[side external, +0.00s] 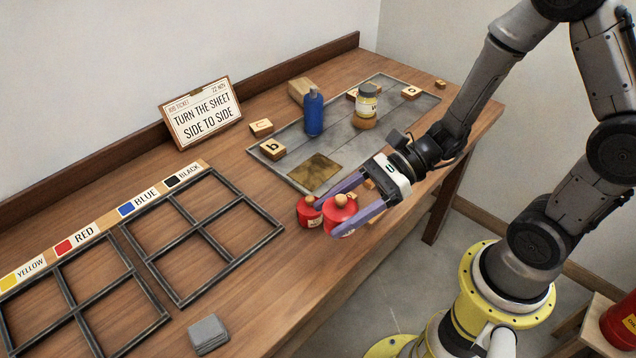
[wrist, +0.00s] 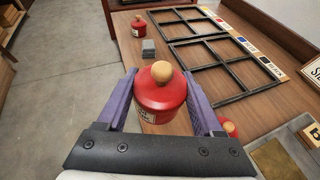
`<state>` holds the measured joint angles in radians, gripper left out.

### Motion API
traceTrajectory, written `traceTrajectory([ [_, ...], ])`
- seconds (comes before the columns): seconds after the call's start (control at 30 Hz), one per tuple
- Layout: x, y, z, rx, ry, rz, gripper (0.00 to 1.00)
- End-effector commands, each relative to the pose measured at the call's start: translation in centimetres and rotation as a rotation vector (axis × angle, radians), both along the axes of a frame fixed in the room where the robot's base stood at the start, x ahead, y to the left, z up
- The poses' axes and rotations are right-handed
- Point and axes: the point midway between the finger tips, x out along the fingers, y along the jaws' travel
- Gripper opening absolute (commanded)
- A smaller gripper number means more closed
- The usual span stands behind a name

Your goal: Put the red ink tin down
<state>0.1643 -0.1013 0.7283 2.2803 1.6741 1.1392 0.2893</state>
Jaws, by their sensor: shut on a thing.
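My gripper (side external: 332,216) is shut on a red ink tin (side external: 340,213) with a round wooden knob on its lid. The tin is upright near the table's front edge; I cannot tell whether its base touches the table. In the wrist view the tin (wrist: 160,97) sits between the purple fingers of my gripper (wrist: 160,80). A second red tin (side external: 308,214) stands just behind it, and its edge shows by the right finger in the wrist view (wrist: 229,127). Another red tin (wrist: 138,27) stands farther along the table.
Two empty dark divided frames (side external: 205,236) lie left, below a YELLOW, RED, BLUE, BLACK strip (side external: 85,236). A grey stack (side external: 208,334) lies near the front edge. A metal plate (side external: 345,140) holds a blue bottle (side external: 313,113), a jar (side external: 365,105) and lettered blocks. A ticket (side external: 201,112) stands behind.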

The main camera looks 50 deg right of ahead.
Motion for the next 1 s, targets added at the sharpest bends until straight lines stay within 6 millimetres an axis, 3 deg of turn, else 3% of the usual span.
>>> traceTrajectory([
  [0.03,2.0,-2.0,0.1,-0.001,-0.006,-0.064,0.00],
  [0.2,6.5,-8.6,0.5,-0.006,-0.017,-0.249,0.00],
  [0.4,8.6,-14.6,0.6,-0.017,-0.036,-0.398,0.00],
  [0.5,8.6,-16.1,0.5,-0.017,-0.033,-0.438,0.00],
  [0.67,9.5,-16.9,0.0,-0.016,-0.031,-0.457,0.00],
  [1.0,16.7,-17.1,-3.3,-0.015,-0.029,-0.456,0.00],
])
